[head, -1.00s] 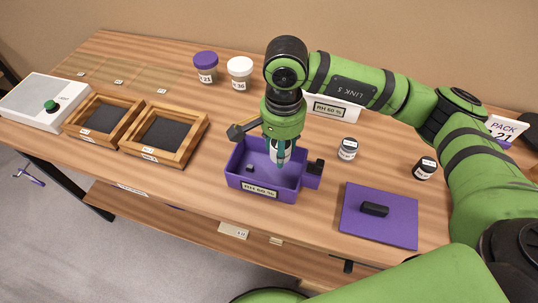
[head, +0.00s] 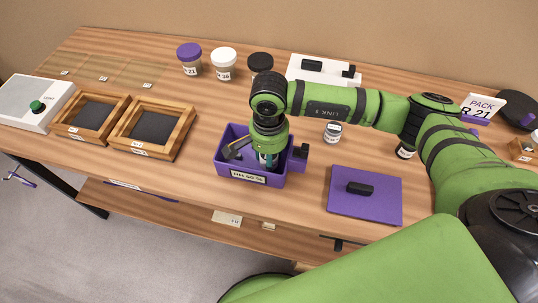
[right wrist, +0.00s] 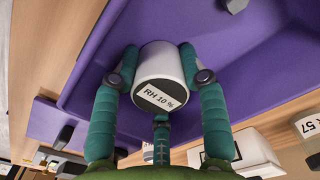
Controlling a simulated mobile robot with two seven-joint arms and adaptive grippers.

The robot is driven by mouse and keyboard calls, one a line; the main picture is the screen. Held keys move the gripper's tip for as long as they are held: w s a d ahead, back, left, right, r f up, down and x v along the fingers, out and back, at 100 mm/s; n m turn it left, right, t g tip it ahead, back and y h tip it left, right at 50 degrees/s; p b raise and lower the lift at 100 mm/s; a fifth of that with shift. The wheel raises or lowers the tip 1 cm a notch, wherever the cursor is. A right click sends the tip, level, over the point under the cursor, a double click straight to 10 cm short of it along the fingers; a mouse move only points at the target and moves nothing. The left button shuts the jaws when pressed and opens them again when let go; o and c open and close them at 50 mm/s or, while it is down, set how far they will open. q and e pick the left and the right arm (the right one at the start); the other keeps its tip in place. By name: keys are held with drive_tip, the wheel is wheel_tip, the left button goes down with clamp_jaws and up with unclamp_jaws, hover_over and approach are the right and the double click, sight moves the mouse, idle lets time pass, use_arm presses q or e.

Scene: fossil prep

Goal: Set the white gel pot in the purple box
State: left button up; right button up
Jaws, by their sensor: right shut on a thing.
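The white gel pot (right wrist: 158,62) is clasped between the teal fingers of my right gripper (right wrist: 159,55). Its dark end carries a label that reads RH 10 %. In the head view my right gripper (head: 268,160) points down inside the open purple box (head: 228,165), and its fingers and the arm mostly hide the pot. The purple box also fills the upper part of the right wrist view (right wrist: 90,65). I cannot tell whether the pot touches the box floor. My left gripper is not in view.
A purple lid (head: 345,205) with a black handle lies right of the box. A small pot (head: 332,132) and another dark-topped pot (head: 405,150) stand behind it. Two wooden trays (head: 185,137) lie to the left. Jars (head: 223,66) and a white lidded box (head: 310,75) stand at the back.

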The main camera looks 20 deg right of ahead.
drive_tip(key=o, duration=1.1)
drive_tip(key=shift+o, duration=0.2)
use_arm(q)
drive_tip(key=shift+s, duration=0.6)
use_arm(e)
drive_tip(key=shift+r+p, duration=0.25)
drive_tip(key=shift+p, duration=0.2)
drive_tip(key=shift+w+r+b, duration=0.1)
drive_tip(key=shift+r+b, duration=0.25)
wheel_tip(320, 180, up, 10)
drive_tip(key=shift+f+b, duration=0.15)
drive_tip(key=shift+b, duration=1)
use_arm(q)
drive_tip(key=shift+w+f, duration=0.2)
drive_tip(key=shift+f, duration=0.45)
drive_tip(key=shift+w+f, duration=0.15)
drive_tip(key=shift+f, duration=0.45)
use_arm(e)
drive_tip(key=shift+r, duration=0.75)
